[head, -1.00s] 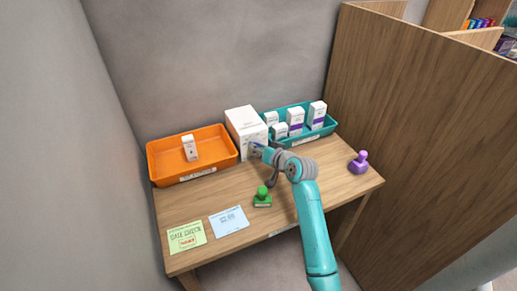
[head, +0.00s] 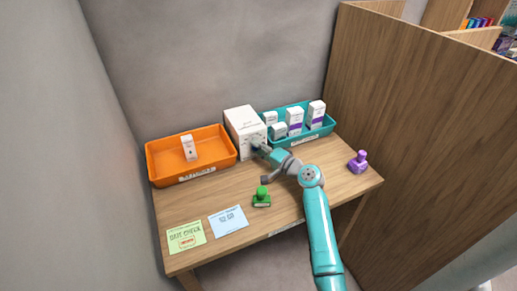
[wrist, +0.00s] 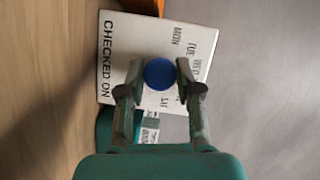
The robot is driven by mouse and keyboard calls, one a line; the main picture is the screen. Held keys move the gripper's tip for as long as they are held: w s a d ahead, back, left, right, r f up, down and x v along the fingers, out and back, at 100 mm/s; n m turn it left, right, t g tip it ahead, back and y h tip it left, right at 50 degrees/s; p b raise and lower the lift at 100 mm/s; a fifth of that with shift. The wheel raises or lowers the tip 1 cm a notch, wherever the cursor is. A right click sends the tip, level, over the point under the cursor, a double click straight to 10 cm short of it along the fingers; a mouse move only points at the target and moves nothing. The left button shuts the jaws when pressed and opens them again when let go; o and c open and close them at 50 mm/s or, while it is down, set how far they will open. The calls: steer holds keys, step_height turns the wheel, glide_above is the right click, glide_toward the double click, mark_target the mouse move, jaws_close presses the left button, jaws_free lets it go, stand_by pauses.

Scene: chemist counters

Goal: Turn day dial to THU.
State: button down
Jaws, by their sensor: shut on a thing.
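The white box (head: 242,121) stands at the back of the desk between the orange tray and the teal tray. In the wrist view its face (wrist: 116,75) appears turned sideways, with "CHECKED ON" and day names; "MON", "TUE" and "WED" can be read in part. The round blue day dial (wrist: 159,74) sits on that face. My gripper (wrist: 155,82) is shut on the dial, one finger on each side. It also shows against the box front in the head view (head: 258,147). The dial's pointer is not visible, and my fingers hide some of the labels.
An orange tray (head: 160,179) with one small white box (head: 189,148) is to the left. A teal tray (head: 325,129) with several cartons is to the right. A green stamp (head: 262,198), purple stamp (head: 358,162) and two cards lie on the desk (head: 325,180).

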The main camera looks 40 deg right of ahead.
steer(key=shift+f+m+t, duration=0.1)
steer(key=shift+m+t, duration=0.3)
steer(key=shift+m, duration=0.6)
steer(key=c, duration=0.8)
jaws_free()
steer(key=s, duration=0.4)
steer(key=s+d, duration=0.1)
steer(key=s, duration=0.7)
steer(key=shift+d, duration=0.2)
